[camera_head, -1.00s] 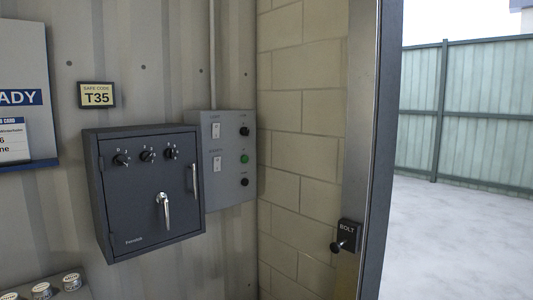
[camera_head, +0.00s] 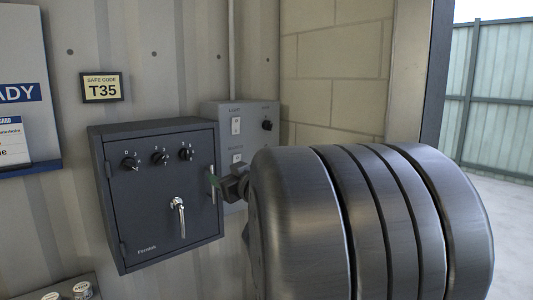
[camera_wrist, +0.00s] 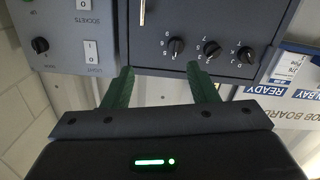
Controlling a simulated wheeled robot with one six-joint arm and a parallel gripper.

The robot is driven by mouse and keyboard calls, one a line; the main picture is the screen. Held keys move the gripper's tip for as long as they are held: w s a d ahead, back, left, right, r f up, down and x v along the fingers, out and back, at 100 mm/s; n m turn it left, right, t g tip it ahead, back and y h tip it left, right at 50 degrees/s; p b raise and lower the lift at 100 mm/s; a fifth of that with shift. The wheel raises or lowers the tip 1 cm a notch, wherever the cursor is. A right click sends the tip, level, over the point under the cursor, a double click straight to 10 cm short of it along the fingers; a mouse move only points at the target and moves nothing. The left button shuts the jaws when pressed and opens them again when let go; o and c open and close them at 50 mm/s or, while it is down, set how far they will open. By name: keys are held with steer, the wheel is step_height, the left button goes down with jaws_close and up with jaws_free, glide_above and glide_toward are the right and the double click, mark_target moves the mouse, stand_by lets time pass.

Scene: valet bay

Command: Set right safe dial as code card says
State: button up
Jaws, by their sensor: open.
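The dark grey safe (camera_head: 140,215) hangs on the wall with three black dials in a row near its top. The right dial (camera_head: 186,154) shows upright in the head view; what it points to is too small to read. The code card (camera_head: 102,90) above the safe reads T35. In the wrist view the scene is upside down, so the right dial (camera_wrist: 176,45) is the leftmost of the three. My gripper (camera_wrist: 160,75) is open and empty, its green fingers apart, with the right dial beyond them. In the head view my arm hides most of it.
The safe has a chrome lever (camera_head: 178,215). A grey switch panel (camera_head: 215,115) is right of the safe, partly hidden by my arm. A blue-edged board (camera_head: 20,100) is at left. Round tins (camera_head: 82,291) stand below.

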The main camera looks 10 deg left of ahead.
mark_target(188, 155)
steer(key=shift+n+g+y, duration=0.6)
steer(key=shift+y, duration=0.2)
steer(key=x, duration=0.5)
steer(key=s+r+x, duration=0.1)
steer(key=x, duration=0.4)
steer(key=a+r+x, duration=0.1)
steer(key=x, duration=0.5)
steer(key=shift+s+p, duration=0.2)
steer(key=shift+p, duration=0.15)
steer(key=c, duration=1)
